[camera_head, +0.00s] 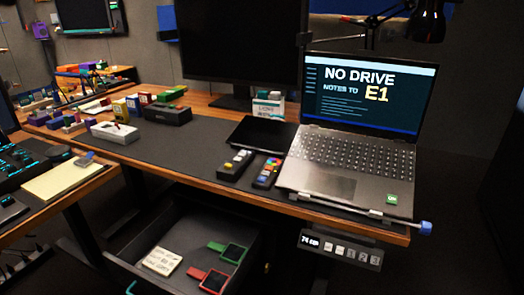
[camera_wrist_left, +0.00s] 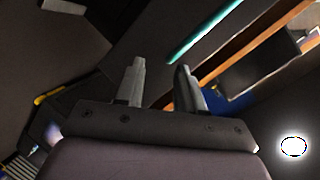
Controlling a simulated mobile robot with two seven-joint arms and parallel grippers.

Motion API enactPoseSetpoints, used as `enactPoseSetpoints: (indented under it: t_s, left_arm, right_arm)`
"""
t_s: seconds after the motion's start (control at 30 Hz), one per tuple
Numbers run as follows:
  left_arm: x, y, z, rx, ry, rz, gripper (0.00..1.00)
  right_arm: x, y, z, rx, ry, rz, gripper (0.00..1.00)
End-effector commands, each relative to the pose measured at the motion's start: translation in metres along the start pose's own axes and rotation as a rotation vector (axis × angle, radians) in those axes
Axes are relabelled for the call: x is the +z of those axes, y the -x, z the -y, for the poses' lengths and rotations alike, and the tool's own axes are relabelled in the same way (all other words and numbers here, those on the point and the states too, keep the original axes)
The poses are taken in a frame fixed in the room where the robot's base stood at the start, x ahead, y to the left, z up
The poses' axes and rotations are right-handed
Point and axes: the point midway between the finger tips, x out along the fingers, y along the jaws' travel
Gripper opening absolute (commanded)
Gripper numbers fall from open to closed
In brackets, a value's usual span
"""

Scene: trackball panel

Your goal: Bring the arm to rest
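My left gripper (camera_wrist_left: 160,75) shows in the left wrist view with its two grey fingers apart and nothing visible between them. No gripper can be made out in the head view, and my right gripper is in neither view. The wrist view shows dark surfaces, an orange-brown edge (camera_wrist_left: 240,70) and a teal strip (camera_wrist_left: 205,35) beyond the fingers. I cannot tell exactly which part of the place these are.
A desk (camera_head: 205,140) carries an open laptop (camera_head: 345,160), a monitor (camera_head: 235,40), two small keypads and several boxes. An open drawer (camera_head: 205,210) below holds a note and framed devices. A rod with a blue end (camera_head: 426,228) juts out at right.

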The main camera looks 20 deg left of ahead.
Motion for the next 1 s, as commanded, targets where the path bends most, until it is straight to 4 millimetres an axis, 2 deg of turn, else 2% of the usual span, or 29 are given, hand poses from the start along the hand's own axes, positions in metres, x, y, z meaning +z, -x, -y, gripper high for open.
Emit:
enactPoseSetpoints:
  t_s: [0.03,0.17,0.37,0.43,0.63,0.8,1.0]
  left_arm:
    - [-0.017,-0.005,-0.01,0.03,0.135,0.015,0.38]
    - [-0.056,-0.011,-0.039,0.135,0.464,0.074,0.38]
    - [-0.132,-0.002,-0.087,0.366,0.927,0.18,0.38]
    - [-0.141,0.008,-0.067,0.364,0.929,0.193,0.38]
    - [-0.158,0.023,-0.031,0.352,0.915,0.194,0.38]
    - [-0.173,0.037,0.0,0.343,0.905,0.196,0.38]
    - [-0.185,0.048,0.026,0.334,0.895,0.197,0.38]
  right_arm:
    - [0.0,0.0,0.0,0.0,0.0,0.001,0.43]
    - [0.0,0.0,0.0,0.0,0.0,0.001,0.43]
    - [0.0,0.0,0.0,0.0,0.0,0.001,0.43]
    - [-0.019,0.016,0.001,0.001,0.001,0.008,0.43]
    - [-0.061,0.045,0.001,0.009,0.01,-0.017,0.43]
    - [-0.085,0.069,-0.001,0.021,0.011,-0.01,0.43]
    - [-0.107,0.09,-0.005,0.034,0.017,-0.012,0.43]
